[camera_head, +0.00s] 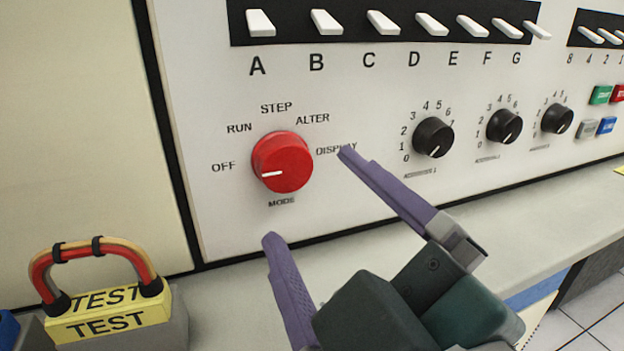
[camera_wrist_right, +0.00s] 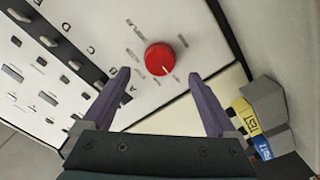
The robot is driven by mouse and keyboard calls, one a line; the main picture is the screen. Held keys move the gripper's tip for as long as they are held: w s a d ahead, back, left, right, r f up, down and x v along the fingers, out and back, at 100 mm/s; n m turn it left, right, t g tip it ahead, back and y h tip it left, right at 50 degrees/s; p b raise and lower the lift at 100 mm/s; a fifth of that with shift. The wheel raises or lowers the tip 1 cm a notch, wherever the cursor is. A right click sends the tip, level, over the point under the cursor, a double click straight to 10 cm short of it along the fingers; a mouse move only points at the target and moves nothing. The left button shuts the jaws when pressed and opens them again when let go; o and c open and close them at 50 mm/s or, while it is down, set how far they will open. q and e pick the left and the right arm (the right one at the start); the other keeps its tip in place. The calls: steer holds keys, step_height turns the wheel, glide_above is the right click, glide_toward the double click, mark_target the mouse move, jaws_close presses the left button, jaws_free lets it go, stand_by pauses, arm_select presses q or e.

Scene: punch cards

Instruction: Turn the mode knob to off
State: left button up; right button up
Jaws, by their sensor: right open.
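The red round mode knob (camera_head: 284,160) sits on the white panel. Its white pointer line faces left and slightly down, close to the OFF label (camera_head: 223,167). In the right wrist view the knob (camera_wrist_right: 161,57) shows just beyond and between the fingertips. My right gripper (camera_head: 308,196) is open and empty, its purple fingers spread wide, one to the lower left and one to the right of the knob. No finger appears to touch the knob. My left gripper is not in view.
Black dials (camera_head: 433,137) stand to the right on the panel, with a row of white switches (camera_head: 383,22) above. A yellow TEST block with a red handle (camera_head: 107,318) stands at lower left. A pale ledge (camera_head: 228,300) runs below the panel.

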steer(key=shift+b+v, duration=0.3)
steer(key=shift+v, duration=1.8)
